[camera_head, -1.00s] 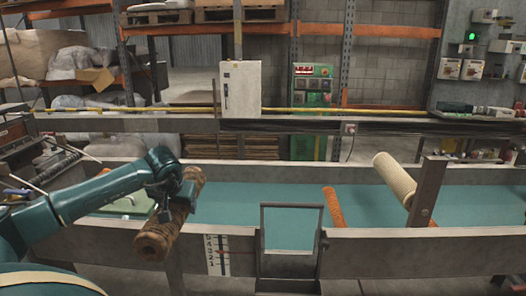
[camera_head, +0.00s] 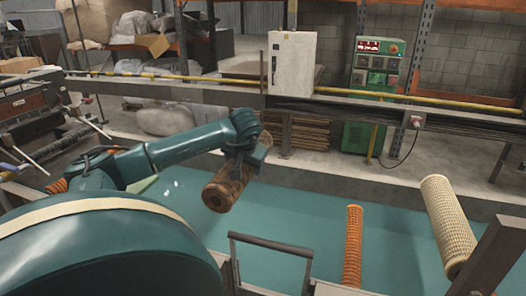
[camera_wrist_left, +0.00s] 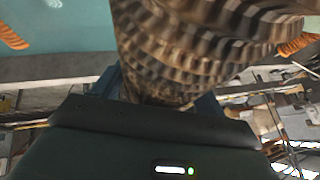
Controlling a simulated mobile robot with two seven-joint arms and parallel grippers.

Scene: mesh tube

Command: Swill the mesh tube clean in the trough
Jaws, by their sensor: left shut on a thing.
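A brown, dirt-stained mesh tube (camera_head: 222,190) is held tilted over the trough, its open end toward me. My left gripper (camera_head: 249,150) is shut on it near its far end. In the left wrist view the tube (camera_wrist_left: 195,45) is large and blurred and fills the upper middle. The trough's teal water (camera_head: 300,222) lies below the tube. I cannot tell whether the tube's low end touches the water. My right gripper is not in view.
An orange mesh tube (camera_head: 353,245) and a cream mesh tube (camera_head: 447,225) stand slanted in the trough to the right. A metal frame (camera_head: 270,246) rises at the near wall. A steel post (camera_head: 492,255) stands at the right. Open water lies between the held tube and the orange one.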

